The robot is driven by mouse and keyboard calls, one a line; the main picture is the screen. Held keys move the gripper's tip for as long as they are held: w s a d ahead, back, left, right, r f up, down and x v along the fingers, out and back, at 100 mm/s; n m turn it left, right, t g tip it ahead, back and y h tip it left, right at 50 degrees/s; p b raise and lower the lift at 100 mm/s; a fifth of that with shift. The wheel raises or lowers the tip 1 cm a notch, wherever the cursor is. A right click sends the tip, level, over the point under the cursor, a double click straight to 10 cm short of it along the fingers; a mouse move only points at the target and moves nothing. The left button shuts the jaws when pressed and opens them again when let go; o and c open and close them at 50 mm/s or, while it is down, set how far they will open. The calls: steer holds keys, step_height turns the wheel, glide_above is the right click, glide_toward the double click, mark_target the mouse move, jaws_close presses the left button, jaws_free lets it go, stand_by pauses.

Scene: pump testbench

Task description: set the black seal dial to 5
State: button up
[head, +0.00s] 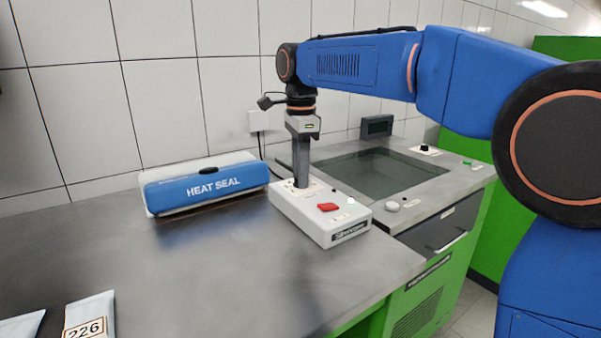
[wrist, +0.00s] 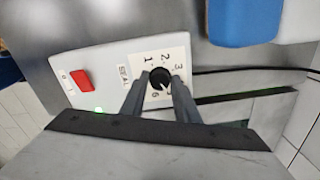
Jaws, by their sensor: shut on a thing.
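The black seal dial (wrist: 160,75) sits on a white plate marked SEAL, on the white control box (head: 325,215). In the wrist view its numbers 1, 2, 3 and 6 show; the others are hidden by a finger. A thin light pointer line on the dial seems to aim toward the lower right of the picture, but the number it meets is hidden. My gripper (wrist: 161,81) is shut on the dial, one finger on each side. In the head view my gripper (head: 301,186) points straight down onto the box's far end and covers the dial.
A red switch (head: 328,207) and a lit lamp (wrist: 99,110) are on the same box. The blue HEAT SEAL bar (head: 205,187) stands to the left. A glass-topped chamber (head: 375,172) lies to the right. The front bench is clear except for pouches (head: 90,315) at lower left.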

steer(key=shift+m, duration=0.6)
steer(key=o, duration=1)
steer(key=shift+o, duration=0.2)
step_height(320, 180, up, 17)
steer(key=shift+r, duration=0.2)
